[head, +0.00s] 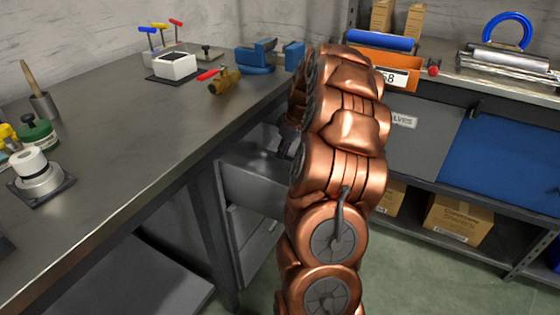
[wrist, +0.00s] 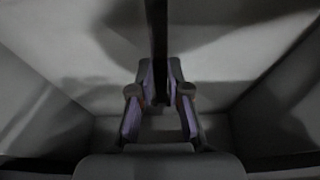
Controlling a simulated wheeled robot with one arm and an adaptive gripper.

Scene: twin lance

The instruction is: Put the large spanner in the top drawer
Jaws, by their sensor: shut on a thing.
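My gripper (wrist: 160,80) is shut on a long, dark, narrow thing, which I take to be the large spanner (wrist: 157,35). It runs from between the fingertips to the top edge of the wrist view. The wrist view is dim, and the spanner's ends cannot be made out. Pale grey walls and a floor surround the gripper there, like the inside of a drawer. In the head view the grey top drawer (head: 250,185) stands open under the bench. My copper arm hides part of the drawer, the spanner and most of the gripper.
The workbench (head: 130,120) holds a blue vise (head: 256,57), a brass valve (head: 225,82), a white block (head: 174,66) and a white roll (head: 30,162). A shelf unit with an orange bin (head: 398,77) and a blue panel (head: 505,150) stands at right.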

